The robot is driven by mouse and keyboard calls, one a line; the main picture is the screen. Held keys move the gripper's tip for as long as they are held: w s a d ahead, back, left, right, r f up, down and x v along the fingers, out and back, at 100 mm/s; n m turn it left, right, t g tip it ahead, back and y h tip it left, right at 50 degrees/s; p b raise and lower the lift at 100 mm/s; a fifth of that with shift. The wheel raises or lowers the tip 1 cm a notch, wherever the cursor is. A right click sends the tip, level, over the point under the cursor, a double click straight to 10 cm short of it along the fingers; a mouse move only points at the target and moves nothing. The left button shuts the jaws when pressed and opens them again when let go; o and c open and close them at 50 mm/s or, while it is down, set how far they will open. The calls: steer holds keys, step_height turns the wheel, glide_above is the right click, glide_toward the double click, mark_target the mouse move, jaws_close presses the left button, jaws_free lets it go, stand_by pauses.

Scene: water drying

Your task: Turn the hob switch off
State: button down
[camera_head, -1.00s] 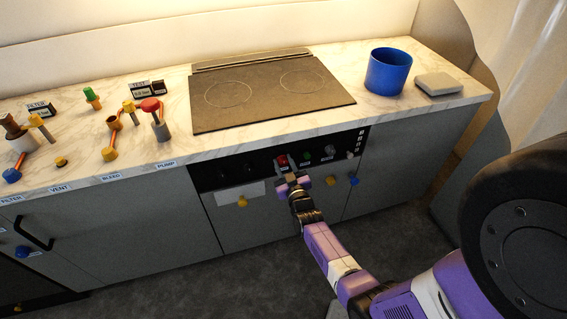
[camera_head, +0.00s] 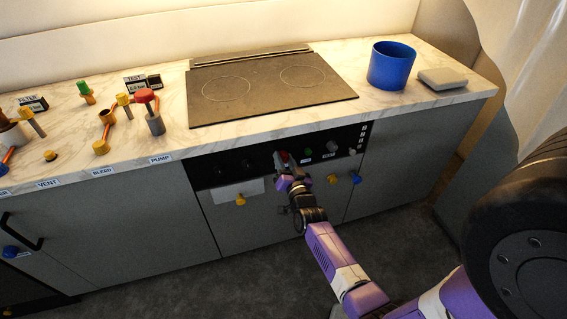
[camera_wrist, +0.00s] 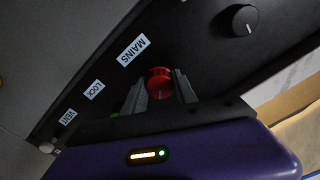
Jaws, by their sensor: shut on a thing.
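A red knob (camera_head: 283,156) sits on the black control panel (camera_head: 222,170) below the hob (camera_head: 265,90). It also shows in the wrist view (camera_wrist: 160,80), next to a white label reading MAINS (camera_wrist: 133,50). My gripper (camera_head: 284,165) is at the panel front, its grey fingers on either side of the red knob and shut on it. The lower part of the knob is hidden by the gripper in the head view. No label in view names a hob switch.
A green knob (camera_head: 308,153) and a grey knob (camera_head: 333,147) are close to the right. A black knob (camera_wrist: 240,20) shows in the wrist view. Yellow (camera_head: 240,200) and blue (camera_head: 356,180) handles stick out below. A blue pot (camera_head: 392,68) stands on the counter.

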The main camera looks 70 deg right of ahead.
steer(key=m+b, duration=0.2)
steer(key=m, duration=0.3)
steer(key=shift+f+m, duration=0.1)
steer(key=shift+m, duration=0.2)
steer(key=shift+m+b, duration=0.75)
steer(key=shift+m, duration=1.35)
steer(key=c, duration=1)
jaws_free()
steer(key=shift+s, duration=0.1)
steer(key=p+v, duration=0.1)
steer(key=v, duration=0.6)
steer(key=shift+s+a, duration=0.25)
